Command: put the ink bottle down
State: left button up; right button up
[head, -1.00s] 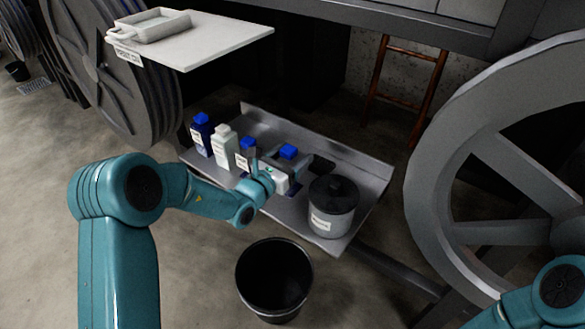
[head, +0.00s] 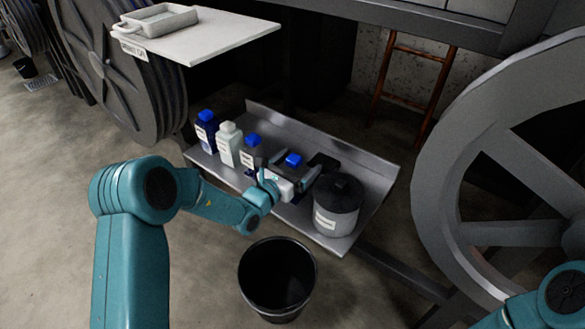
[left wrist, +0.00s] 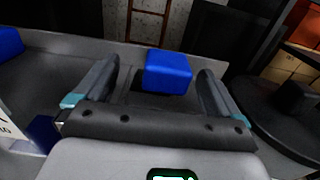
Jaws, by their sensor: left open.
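A bottle with a blue cap (head: 293,159) stands on the grey tray shelf (head: 368,172); its body is mostly hidden behind my left gripper (head: 299,169). I take it for the ink bottle. In the left wrist view its blue cap (left wrist: 168,72) shows between the two fingers of my left gripper (left wrist: 158,80), with a gap on each side. The left gripper is open around the bottle, low over the shelf. My right gripper is out of view; only part of my right arm shows at the lower right.
Left of the gripper stand a dark bottle (head: 251,152), a white bottle (head: 228,146) and a blue bottle (head: 205,132). A lidded grey pot (head: 337,205) is close on the right. A black bucket (head: 277,280) stands in front. A large wheel (head: 440,150) is at right.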

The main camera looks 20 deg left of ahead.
pick_arm(q)
jog(key=p+v, duration=0.1)
jog(key=v, duration=1.1)
jog(key=s+d+f+m+g+h, duration=0.6)
jog(key=s+d+f+m+g, duration=0.55)
jog(key=s+d+g, duration=0.35)
jog(key=s+a+f+m+g+y, duration=0.3)
jog(key=s+f+m+g+y, duration=0.2)
jog(key=s+f+m, duration=0.5)
jog(key=f+m+t+y, duration=0.1)
jog(key=m, duration=0.1)
jog(key=a+f+m+t+y, duration=0.1)
jog(key=m, duration=0.2)
jog(key=a+f+m+t+y, duration=0.1)
jog(key=m, duration=0.2)
jog(key=shift+s+a+f+m, duration=0.1)
jog(key=shift+s+f+m, duration=0.05)
jog(key=shift+s+m, duration=0.15)
jog(key=shift+s, duration=0.15)
